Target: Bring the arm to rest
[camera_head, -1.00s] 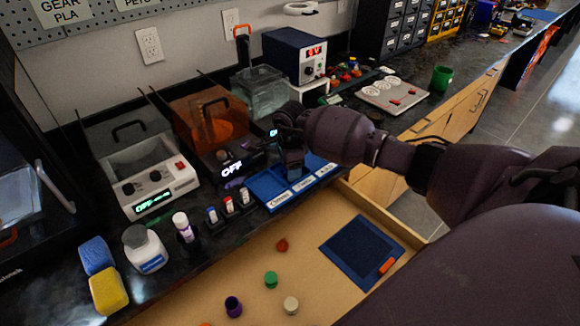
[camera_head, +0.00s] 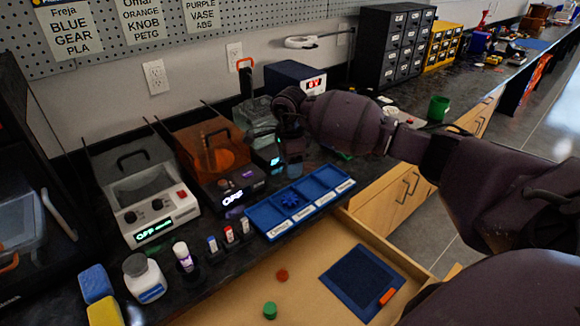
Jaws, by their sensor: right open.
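My right arm comes in from the right, and its gripper (camera_head: 292,150) points down above the back of the counter, behind the blue tray. The fingers are dark and partly hard to make out; nothing shows held between them. The blue compartment tray (camera_head: 262,215) lies on the counter with a blue gear (camera_head: 291,200) in one compartment. My left gripper does not show.
An open drawer (camera_head: 232,300) below the counter holds a red piece (camera_head: 282,275), a green knob (camera_head: 270,310) and a dark blue mat (camera_head: 345,300). Machines with OFF displays, a white bottle (camera_head: 146,282) and sponges stand left. A green cup (camera_head: 438,108) stands right.

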